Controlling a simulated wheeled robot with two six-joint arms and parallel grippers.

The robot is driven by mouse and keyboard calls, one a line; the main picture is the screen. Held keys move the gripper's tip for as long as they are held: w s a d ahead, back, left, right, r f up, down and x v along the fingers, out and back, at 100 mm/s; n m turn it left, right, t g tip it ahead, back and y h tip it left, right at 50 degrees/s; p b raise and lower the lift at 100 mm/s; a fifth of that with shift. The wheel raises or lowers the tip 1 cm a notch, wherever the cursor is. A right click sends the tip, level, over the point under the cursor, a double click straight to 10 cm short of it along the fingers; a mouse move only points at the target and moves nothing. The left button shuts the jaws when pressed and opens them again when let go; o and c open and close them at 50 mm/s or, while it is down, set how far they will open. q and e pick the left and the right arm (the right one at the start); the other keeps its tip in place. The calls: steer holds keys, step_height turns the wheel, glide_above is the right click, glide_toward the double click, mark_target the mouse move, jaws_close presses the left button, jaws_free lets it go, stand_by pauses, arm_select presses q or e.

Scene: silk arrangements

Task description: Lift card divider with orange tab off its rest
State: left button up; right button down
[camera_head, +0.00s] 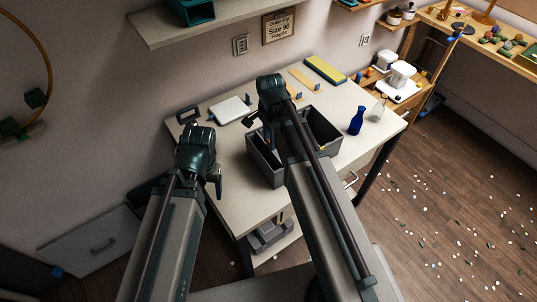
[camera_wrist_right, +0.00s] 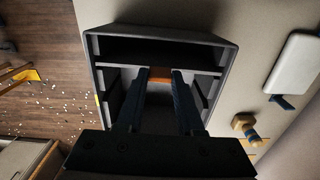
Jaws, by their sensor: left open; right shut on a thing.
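A dark grey box with compartments (camera_wrist_right: 232,52) fills the middle of the right wrist view. It stands on the table in the head view (camera_head: 262,168), partly hidden by my right arm. The orange tab of the card divider (camera_wrist_right: 160,74) shows between the fingertips of my right gripper (camera_wrist_right: 160,80), which is shut on it inside the box outline. The divider's card cannot be made out clearly, nor whether it is clear of its rest. In the head view my right gripper (camera_head: 263,127) is over the box.
A blue bottle (camera_head: 356,121) and a clear bottle (camera_head: 377,109) stand right of the box. A white pad (camera_head: 230,110) lies behind it to the left. A yellow-topped block (camera_head: 325,70) lies at the table's back. A shelf (camera_head: 195,30) hangs above.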

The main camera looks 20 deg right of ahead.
steer(key=shift+r+p, duration=0.75)
stand_by(0.3)
step_height(320, 180, up, 6)
steer(key=p, duration=0.5)
steer(key=shift+f+p, duration=0.2)
steer(key=shift+p, duration=0.1)
